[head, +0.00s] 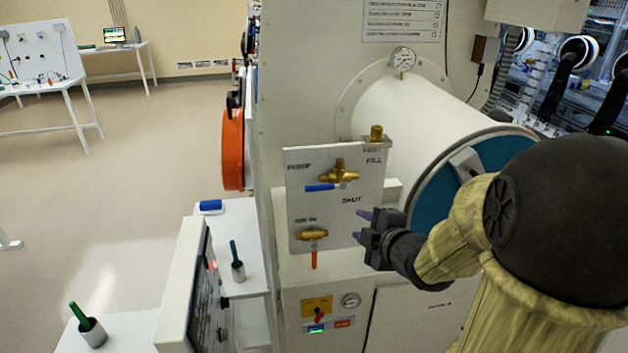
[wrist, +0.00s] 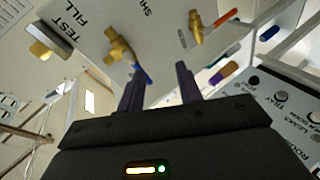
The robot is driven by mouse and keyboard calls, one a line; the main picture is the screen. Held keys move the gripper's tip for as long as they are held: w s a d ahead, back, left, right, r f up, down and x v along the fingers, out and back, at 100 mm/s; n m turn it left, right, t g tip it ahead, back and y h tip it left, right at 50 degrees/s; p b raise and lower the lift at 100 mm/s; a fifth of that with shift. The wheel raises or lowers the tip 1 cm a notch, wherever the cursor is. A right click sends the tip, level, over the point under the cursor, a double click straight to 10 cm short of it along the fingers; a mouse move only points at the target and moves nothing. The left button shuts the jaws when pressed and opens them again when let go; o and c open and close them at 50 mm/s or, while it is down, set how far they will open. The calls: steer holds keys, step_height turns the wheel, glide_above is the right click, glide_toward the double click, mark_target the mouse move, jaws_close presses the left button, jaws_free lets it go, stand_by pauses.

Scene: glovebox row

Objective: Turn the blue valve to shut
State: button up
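The blue valve has a brass body (head: 339,173) on a white upright panel and a blue lever (head: 322,187) lying nearly level, pointing left under the word PUMP. The word SHUT is printed below and to the right of it. My gripper (head: 361,225) is in front of the panel, below and right of the blue valve. Its two dark fingers are apart with nothing between them. In the wrist view the blue lever (wrist: 142,73) shows near the left fingertip of my gripper (wrist: 159,72); I cannot tell whether they touch.
A second brass valve with a red lever (head: 314,259) hanging down is lower on the panel; it also shows in the wrist view (wrist: 226,17). A brass fitting (head: 376,133) stands at the panel's top right. The large white cylinder (head: 410,115) is behind. A control box (head: 190,290) stands lower left.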

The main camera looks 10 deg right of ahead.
mark_target(321, 189)
steer(key=r+n+y, duration=0.1)
steer(key=r+n+t+y, duration=0.1)
steer(key=r+n, duration=0.1)
steer(key=a+r+n+y, duration=0.1)
steer(key=shift+s+a+r+n, duration=0.1)
steer(key=shift+s+r+n, duration=0.05)
steer(key=shift+s+n, duration=0.2)
steer(key=shift+w+p, duration=0.2)
steer(key=shift+p, duration=0.1)
steer(key=p+x, duration=0.4)
steer(key=x, duration=1.3)
steer(key=shift+w+r, duration=0.1)
steer(key=shift+w, duration=0.05)
steer(key=shift+c, duration=0.2)
jaws_close()
